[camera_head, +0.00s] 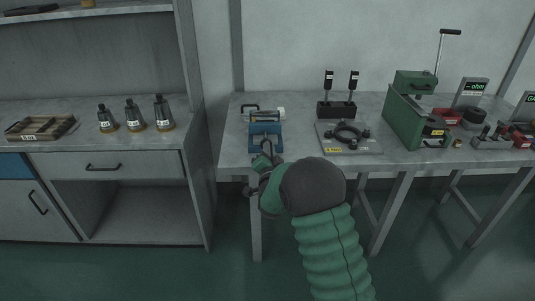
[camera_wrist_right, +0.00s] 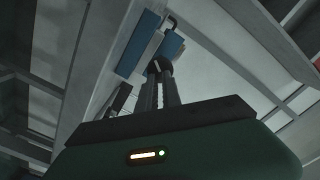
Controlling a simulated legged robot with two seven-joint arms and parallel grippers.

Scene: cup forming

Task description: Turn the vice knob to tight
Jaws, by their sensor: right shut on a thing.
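The blue vice (camera_head: 265,133) sits at the front left edge of the workbench, and it also shows in the right wrist view (camera_wrist_right: 140,42). My right gripper (camera_head: 267,158) is at the front of the vice, just past the table edge. In the right wrist view its two fingers (camera_wrist_right: 158,68) are close together on the vice knob (camera_wrist_right: 160,63), a dark piece at the vice's front. The fingers hide most of the knob, so its turn angle cannot be told. My left gripper is not in view.
A plate with a black ring (camera_head: 348,136) and a black block with two upright posts (camera_head: 337,108) stand right of the vice. A green machine (camera_head: 409,110) is farther right. Cabinets with several weights (camera_head: 134,115) stand left, across a gap.

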